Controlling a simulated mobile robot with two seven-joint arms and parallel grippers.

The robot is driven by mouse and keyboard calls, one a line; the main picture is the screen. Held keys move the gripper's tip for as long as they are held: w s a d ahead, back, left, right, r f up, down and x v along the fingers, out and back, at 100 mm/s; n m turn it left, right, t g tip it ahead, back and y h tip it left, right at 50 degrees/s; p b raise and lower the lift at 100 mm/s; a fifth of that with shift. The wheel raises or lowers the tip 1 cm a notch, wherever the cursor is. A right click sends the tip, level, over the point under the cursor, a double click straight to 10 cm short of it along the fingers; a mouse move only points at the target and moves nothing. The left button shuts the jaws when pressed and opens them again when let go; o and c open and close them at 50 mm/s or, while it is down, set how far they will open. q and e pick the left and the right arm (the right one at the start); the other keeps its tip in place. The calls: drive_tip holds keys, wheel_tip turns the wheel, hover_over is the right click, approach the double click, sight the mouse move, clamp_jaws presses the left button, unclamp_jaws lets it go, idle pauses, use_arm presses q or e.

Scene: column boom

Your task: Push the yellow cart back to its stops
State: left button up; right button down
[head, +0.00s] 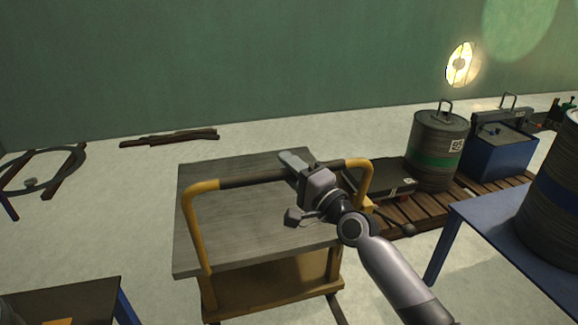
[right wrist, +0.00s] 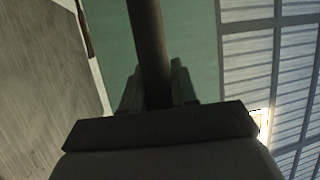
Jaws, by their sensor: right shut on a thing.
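The yellow cart (head: 250,226) stands in the middle of the head view, with a grey wooden top, a lower shelf and a yellow push handle (head: 190,220) with a dark grip bar (head: 250,180). My right gripper (head: 296,172) is shut on the dark grip bar, right of its middle. In the right wrist view the bar (right wrist: 147,45) runs between the two fingers (right wrist: 157,90). The cart top is bare. I cannot make out the stops. My left gripper is not in view.
A wooden pallet (head: 410,212) at the right bears a grey drum with a green band (head: 437,150) and a blue box (head: 497,152). A blue table (head: 490,225) stands at the right front, a dark table (head: 70,300) at the left front. Dark planks (head: 170,138) lie near the green wall.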

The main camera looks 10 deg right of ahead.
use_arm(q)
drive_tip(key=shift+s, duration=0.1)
use_arm(e)
drive_tip(key=shift+w+d+r, duration=0.15)
drive_tip(key=c, duration=1.2)
unclamp_jaws()
drive_tip(key=shift+c, duration=0.2)
drive_tip(key=shift+o, duration=1.4)
drive_tip(key=shift+w, duration=0.1)
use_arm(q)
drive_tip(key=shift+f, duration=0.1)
use_arm(e)
drive_tip(key=shift+s+d+f, duration=0.15)
drive_tip(key=shift+s+f, duration=0.1)
drive_tip(key=shift+s, duration=0.3)
use_arm(q)
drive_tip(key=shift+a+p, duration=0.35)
drive_tip(key=shift+p, duration=0.15)
use_arm(e)
drive_tip(key=v, duration=0.6)
